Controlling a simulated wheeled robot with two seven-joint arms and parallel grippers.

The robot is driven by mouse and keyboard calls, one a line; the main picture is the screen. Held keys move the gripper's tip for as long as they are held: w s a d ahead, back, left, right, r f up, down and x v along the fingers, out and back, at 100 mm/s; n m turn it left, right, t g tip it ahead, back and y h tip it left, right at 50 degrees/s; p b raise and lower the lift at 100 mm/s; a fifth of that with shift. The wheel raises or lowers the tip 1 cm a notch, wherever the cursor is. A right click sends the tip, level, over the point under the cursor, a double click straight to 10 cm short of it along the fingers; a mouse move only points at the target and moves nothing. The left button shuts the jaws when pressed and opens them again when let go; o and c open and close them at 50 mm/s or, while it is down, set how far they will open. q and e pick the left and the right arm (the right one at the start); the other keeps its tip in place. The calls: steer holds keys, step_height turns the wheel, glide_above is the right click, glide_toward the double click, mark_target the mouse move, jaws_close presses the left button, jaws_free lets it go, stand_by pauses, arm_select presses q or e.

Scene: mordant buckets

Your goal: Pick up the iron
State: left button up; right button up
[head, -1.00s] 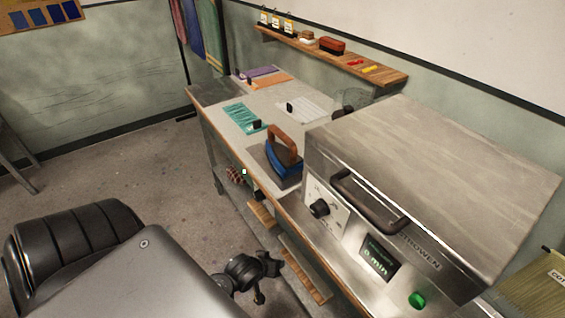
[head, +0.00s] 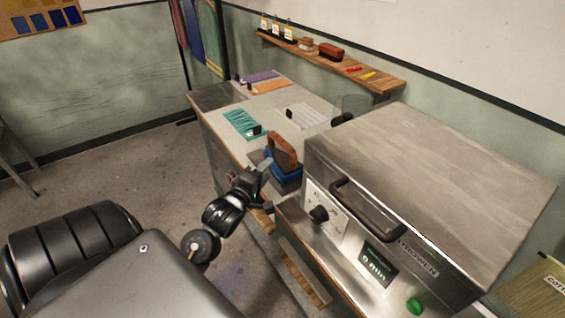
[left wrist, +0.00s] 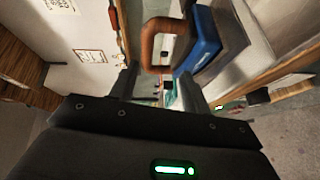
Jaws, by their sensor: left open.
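The iron (head: 288,180) has a blue body and a brown looped handle; it stands on the workbench just left of the steel machine. In the left wrist view the iron's handle (left wrist: 147,45) shows just beyond my fingertips, with the blue body to its right. My left gripper (head: 264,170) is open at the bench's front edge, close to the near side of the iron. In the left wrist view its two fingers (left wrist: 160,82) are apart with nothing held between them. I cannot tell whether a finger touches the handle. My right gripper is not in view.
The large steel machine (head: 430,185) with a black bar handle stands right of the iron. Teal cloth (head: 241,123), orange cloth (head: 268,87) and white cloth (head: 306,115) lie on the bench behind. A wall shelf (head: 340,65) holds bottles and small items.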

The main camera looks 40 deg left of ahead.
mark_target(281, 143)
arm_select(q)
steer(key=shift+n+t, duration=0.5)
steer(key=shift+n, duration=0.3)
steer(key=w, duration=0.2)
steer(key=w+a+r, duration=0.1)
steer(key=w, duration=0.1)
steer(key=w+a+r+p, duration=0.1)
steer(key=w, duration=0.1)
steer(key=shift+w+a, duration=0.15)
steer(key=shift+a, duration=0.1)
steer(key=x, duration=0.1)
steer(key=p+x, duration=0.1)
steer(key=x, duration=0.1)
steer(key=p+x, duration=0.1)
steer(key=shift+w+a+f, duration=0.1)
steer(key=shift+w+f, duration=0.2)
steer(key=shift+f, duration=0.05)
steer(key=shift+w+f, duration=0.1)
steer(key=shift+w, duration=0.2)
steer(key=shift+s, duration=0.1)
steer(key=shift+c, duration=0.2)
jaws_close()
